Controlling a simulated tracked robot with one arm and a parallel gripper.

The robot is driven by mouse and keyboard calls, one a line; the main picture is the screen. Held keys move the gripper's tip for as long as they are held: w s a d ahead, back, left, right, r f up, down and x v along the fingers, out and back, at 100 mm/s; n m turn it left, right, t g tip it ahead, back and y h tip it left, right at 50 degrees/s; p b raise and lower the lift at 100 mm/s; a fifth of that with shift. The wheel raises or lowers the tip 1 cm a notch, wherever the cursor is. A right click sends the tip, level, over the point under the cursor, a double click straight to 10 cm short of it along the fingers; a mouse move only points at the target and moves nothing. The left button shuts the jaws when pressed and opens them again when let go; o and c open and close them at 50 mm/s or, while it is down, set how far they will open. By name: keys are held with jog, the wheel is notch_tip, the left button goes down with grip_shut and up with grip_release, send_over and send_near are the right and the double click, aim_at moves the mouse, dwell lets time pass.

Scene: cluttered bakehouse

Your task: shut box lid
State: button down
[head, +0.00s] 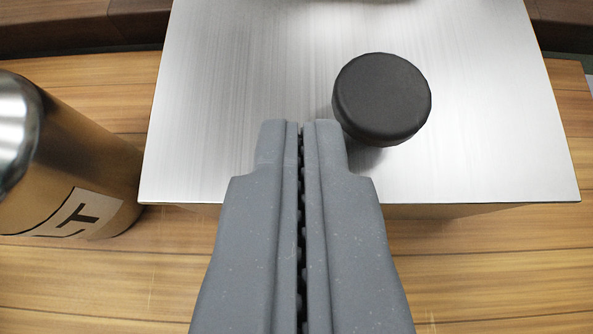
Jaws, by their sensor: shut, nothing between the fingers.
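The box lid (230,95) is a flat brushed-metal panel that fills the upper middle of the head view. A round black knob (382,98) stands on it, right of centre. My gripper (301,124) is shut and empty. Its fingertips overlap the lid in the picture, just left of the knob and slightly nearer the bottom. I cannot tell whether the fingertips touch the lid. The box body below the lid is mostly hidden; a thin shaded strip shows under the front edge.
The wooden plank surface (490,270) is clear at the lower right. A dark brown ledge (70,25) runs along the back.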

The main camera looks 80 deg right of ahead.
dwell(0.3)
jog(key=s+a+r+b, duration=0.1)
jog(key=a+r+b, duration=0.1)
jog(key=a, duration=0.7)
jog(key=shift+a+r, duration=0.15)
jog(key=shift+a, duration=0.2)
jog(key=shift+s, duration=0.1)
